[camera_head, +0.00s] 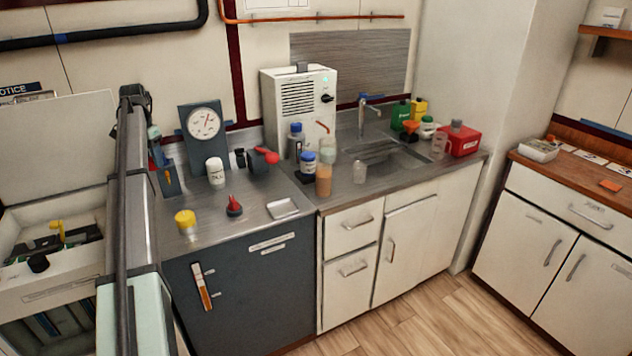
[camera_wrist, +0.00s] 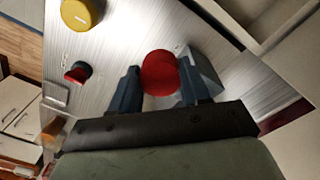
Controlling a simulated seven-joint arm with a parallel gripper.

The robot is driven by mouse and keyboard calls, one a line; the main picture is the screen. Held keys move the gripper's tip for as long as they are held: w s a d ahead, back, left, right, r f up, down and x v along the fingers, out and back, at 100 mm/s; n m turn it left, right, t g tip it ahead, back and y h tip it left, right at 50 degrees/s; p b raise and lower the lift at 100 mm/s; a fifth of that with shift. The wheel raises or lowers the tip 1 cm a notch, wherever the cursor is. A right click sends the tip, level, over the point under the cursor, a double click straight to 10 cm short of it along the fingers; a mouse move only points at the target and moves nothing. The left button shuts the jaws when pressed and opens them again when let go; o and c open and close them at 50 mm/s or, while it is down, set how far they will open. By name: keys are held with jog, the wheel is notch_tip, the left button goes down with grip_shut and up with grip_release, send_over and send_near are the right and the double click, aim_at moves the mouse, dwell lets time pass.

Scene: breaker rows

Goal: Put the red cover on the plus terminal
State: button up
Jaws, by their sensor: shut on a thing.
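A round red cover (camera_wrist: 160,73) sits between the two blue-grey fingers of my gripper (camera_wrist: 154,85) in the wrist view. The fingers are shut on its sides. In the camera_head view my gripper (camera_head: 169,182) is at the left end of the steel counter, partly hidden behind my arm, and a little red shows there. An open white chest (camera_head: 65,290) with a raised lid stands at the far left. Inside it is a dark unit with a yellow piece (camera_head: 57,230) and a black knob (camera_head: 38,263). I cannot make out a plus terminal.
A dial gauge (camera_head: 204,124) stands behind my gripper. A yellow-capped jar (camera_head: 186,220), a red-tipped cone (camera_head: 234,206), a white bottle (camera_head: 215,171) and a small tray (camera_head: 283,208) are on the steel counter (camera_head: 255,222). Bare counter lies between them. The sink area is farther right.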

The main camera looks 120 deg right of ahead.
jog(key=s+m, duration=0.3)
jog(key=s, duration=1.6)
jog(key=m, duration=0.6)
send_over(338, 180)
notch_tip(338, 180, down, 7)
jog(key=shift+f, duration=4.7)
jog(key=o, duration=1.1)
jog(key=shift+f, duration=0.1)
jog(key=shift+o, duration=0.2)
